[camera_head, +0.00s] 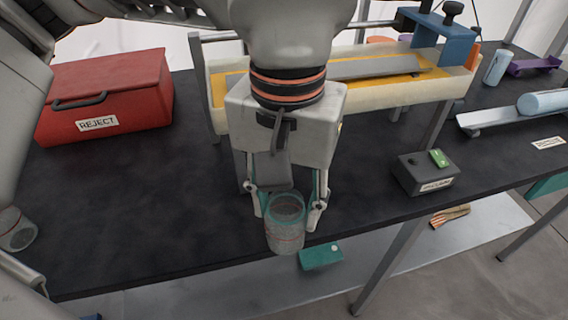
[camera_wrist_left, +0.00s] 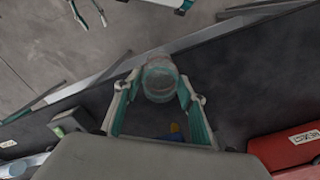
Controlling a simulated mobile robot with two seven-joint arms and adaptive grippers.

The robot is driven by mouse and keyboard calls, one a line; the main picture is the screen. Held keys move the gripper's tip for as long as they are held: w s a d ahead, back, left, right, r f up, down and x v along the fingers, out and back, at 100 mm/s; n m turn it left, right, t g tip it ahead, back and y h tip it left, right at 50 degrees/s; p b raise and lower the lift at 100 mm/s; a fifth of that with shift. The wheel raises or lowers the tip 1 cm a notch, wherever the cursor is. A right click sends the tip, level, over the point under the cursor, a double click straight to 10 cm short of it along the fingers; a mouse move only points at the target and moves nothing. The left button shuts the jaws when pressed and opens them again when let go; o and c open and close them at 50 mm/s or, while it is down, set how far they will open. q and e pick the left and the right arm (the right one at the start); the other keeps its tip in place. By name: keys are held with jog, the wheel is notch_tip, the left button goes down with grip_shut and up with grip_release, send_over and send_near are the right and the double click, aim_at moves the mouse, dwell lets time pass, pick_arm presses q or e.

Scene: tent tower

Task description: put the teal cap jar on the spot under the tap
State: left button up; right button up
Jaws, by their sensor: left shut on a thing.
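The jar (camera_head: 285,232) is clear, with grey contents, a thin reddish line and a teal band around its top. My left gripper (camera_head: 285,208) is shut on it, one finger on each side, near the table's front edge. In the left wrist view the jar (camera_wrist_left: 160,80) shows between the teal-padded fingers. Whether it touches the table I cannot tell. I cannot make out a tap or a marked spot under one. My right gripper is not clearly seen.
A red REJECT box (camera_head: 105,95) stands at the left. A long cream and yellow trough (camera_head: 375,95) with a blue clamp (camera_head: 442,37) is behind the gripper. A grey box with a green button (camera_head: 426,172) stands right. Dark tabletop (camera_head: 150,200) is clear to the gripper's left.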

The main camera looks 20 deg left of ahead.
pick_arm(q)
jog(key=shift+w+a, duration=0.6)
jog(key=shift+w, duration=0.35)
jog(key=w, duration=0.1)
jog(key=w+a+f, duration=0.1)
jog(key=w+a, duration=0.1)
jog(key=shift+a+f+b, duration=0.1)
jog(key=shift+f+b, duration=0.15)
jog(key=shift+b, duration=0.1)
jog(key=shift+f, duration=0.15)
jog(key=o, duration=1.1)
pick_arm(e)
jog(key=shift+w+r, duration=0.1)
jog(key=shift+w, duration=0.1)
